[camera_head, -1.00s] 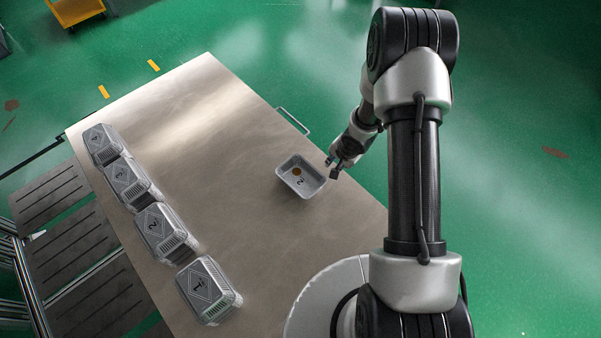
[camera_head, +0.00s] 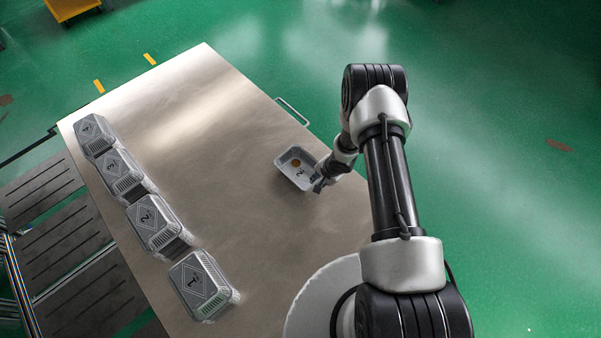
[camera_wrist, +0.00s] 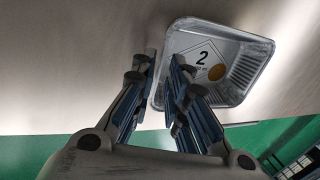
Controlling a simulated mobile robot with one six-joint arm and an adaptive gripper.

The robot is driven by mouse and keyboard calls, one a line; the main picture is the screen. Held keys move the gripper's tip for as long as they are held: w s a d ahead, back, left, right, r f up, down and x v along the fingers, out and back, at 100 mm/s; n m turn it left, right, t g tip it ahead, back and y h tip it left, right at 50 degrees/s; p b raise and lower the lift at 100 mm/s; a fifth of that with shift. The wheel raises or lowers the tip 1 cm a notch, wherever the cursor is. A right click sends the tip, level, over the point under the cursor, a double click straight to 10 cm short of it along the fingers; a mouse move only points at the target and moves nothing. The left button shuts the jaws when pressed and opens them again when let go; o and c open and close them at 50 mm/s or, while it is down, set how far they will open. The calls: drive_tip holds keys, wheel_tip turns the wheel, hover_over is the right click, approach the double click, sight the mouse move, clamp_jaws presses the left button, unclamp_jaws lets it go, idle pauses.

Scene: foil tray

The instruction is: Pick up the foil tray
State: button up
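The foil tray (camera_head: 284,165) is an open grey rectangular tray on the metal table, with a "2" diamond label and a round orange-brown spot on its floor. It also shows in the wrist view (camera_wrist: 249,64), upper right of centre. My gripper (camera_head: 319,184) is at the tray's near right side in the head view. In the wrist view my gripper (camera_wrist: 164,66) is open, with one finger outside the tray's wall and the other over its inside, so the wall lies between them. I cannot tell whether either finger touches it. The fingers hide part of that wall.
The metal table (camera_head: 200,100) is bare around the tray. Several upturned-looking grey numbered containers stand in a row along its left side, the closest being container "1" (camera_head: 203,286). A handle bar (camera_head: 292,111) sticks out from the table's right edge. Green floor lies beyond.

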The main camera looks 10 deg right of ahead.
drive_tip(key=b+x, duration=0.2)
drive_tip(key=x, duration=0.3)
drive_tip(key=shift+w+a+f+b, duration=0.1)
drive_tip(key=shift+a+f+b, duration=0.1)
drive_tip(key=shift+b, duration=0.15)
drive_tip(key=shift+r, duration=0.1)
drive_tip(key=shift+c, duration=0.3)
clamp_jaws()
